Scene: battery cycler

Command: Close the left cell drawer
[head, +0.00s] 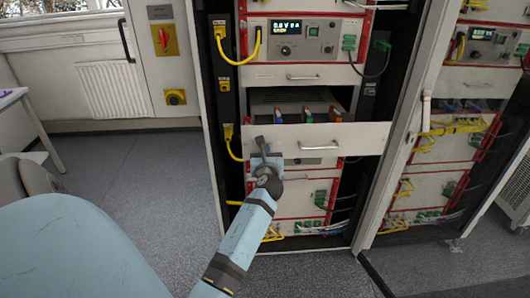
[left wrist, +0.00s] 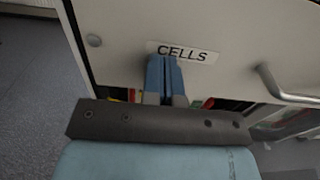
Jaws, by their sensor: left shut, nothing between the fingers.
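The left cell drawer (head: 345,140) is a white drawer in the left rack, pulled partly out. Cells with orange, blue and green parts show in its open top. Its front has a bar handle (head: 318,146), which also shows in the left wrist view (left wrist: 285,88). My left gripper (head: 261,142) is at the left part of the drawer front, left of the handle. In the left wrist view its blue fingers (left wrist: 163,75) are shut and empty, just below the CELLS label (left wrist: 183,53). I cannot tell whether they touch the front. My right gripper is out of view.
Above the drawer is a closed white panel (head: 302,76) with a handle, under an instrument with a display (head: 300,40). Yellow cables (head: 237,60) hang at the rack's left side. A white door frame (head: 400,130) stands to the right. The grey floor (head: 150,165) at left is clear.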

